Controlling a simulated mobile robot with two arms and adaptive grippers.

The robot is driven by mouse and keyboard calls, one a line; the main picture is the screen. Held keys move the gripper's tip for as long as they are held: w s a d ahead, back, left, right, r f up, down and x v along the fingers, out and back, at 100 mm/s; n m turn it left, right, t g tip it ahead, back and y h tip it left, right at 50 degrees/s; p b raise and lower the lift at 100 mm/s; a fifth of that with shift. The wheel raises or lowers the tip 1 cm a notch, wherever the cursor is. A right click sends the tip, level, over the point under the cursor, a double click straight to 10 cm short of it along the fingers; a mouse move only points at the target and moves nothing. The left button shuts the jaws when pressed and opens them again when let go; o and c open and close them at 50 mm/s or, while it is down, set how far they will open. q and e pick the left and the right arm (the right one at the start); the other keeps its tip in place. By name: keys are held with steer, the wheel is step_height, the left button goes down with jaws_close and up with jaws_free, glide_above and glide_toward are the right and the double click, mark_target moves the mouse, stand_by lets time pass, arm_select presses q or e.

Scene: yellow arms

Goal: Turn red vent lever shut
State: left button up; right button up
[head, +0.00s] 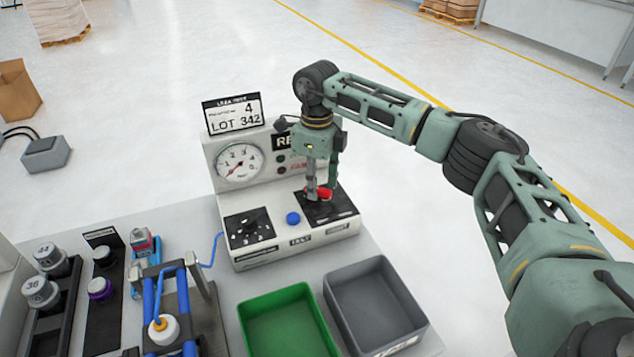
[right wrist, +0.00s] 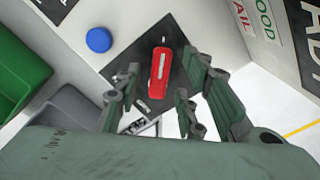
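The red vent lever (head: 326,194) sits on a black panel (head: 340,212) at the right of the grey test station (head: 262,246). In the right wrist view the lever (right wrist: 159,75) is a red bar with a pale stripe, standing nearly upright in the picture. My right gripper (head: 320,192) points down over the lever and partly covers it. In the right wrist view its fingers (right wrist: 160,92) are apart, one side left and one side right of the lever, with gaps visible. I cannot tell how deep they reach. My left gripper is not in view.
The station carries a gauge (head: 239,163), a black knob (head: 249,226), a blue button (head: 293,218) and a LOT 342 display (head: 235,115). A green bin (head: 250,310) and a grey bin (head: 332,296) stand in front. A blue-framed fixture (head: 150,290) stands at left.

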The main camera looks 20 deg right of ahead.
step_height(320, 180, up, 12)
steer(key=shift+f, duration=0.2)
steer(key=shift+f, duration=0.1)
stand_by(0.5)
